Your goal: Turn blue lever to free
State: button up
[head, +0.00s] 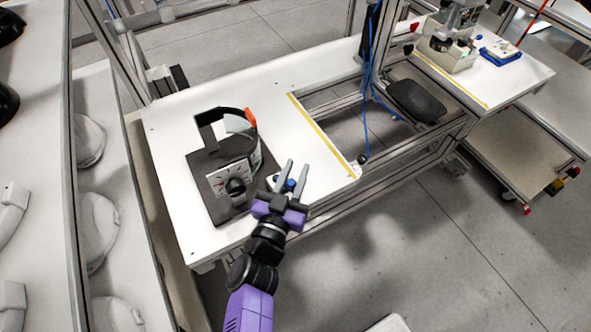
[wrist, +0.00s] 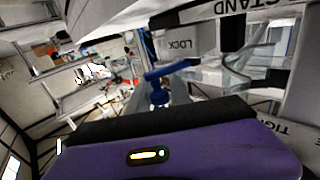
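The blue lever (head: 290,185) shows between the two fingers of my gripper (head: 297,167) at the front right edge of a dark fixture (head: 222,202) on the white table. In the wrist view the lever (wrist: 168,71) has a blue arm slanting up to the right from a blue pivot. The word LOCK is on the pale face just above it. My gripper's grey fingers stand apart on either side of the lever's pivot; I cannot tell whether either one touches it. Any FREE label is not readable.
The fixture carries a white dial panel with a black knob (head: 236,187) and a black ring band with an orange piece (head: 251,117). The white table (head: 175,115) is mostly bare around it. A blue cable (head: 370,70) hangs right of it. Shelves with pale helmet shells (head: 100,235) stand left.

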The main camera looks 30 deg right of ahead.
aim_at(290, 187)
jog(key=shift+o, duration=1)
jog(key=shift+b+v, duration=0.7)
jog(key=shift+v, duration=3.25)
jog(key=shift+s+a, duration=0.1)
jog(key=shift+s, duration=0.05)
jog(key=s+a+f+n+t+y, duration=0.1)
jog(key=s+n+y, duration=0.15)
jog(key=s, duration=0.65)
jog(key=s+a+f+n+t+y, duration=0.15)
jog(key=s+y, duration=0.25)
jog(key=s, duration=0.6)
jog(key=s+d+r+n+y, duration=0.5)
jog(key=s+d+r+y, duration=0.1)
jog(key=d, duration=0.3)
jog(key=shift+s+r+y, duration=0.25)
jog(key=shift+r+y, duration=0.2)
jog(key=shift+r, duration=0.4)
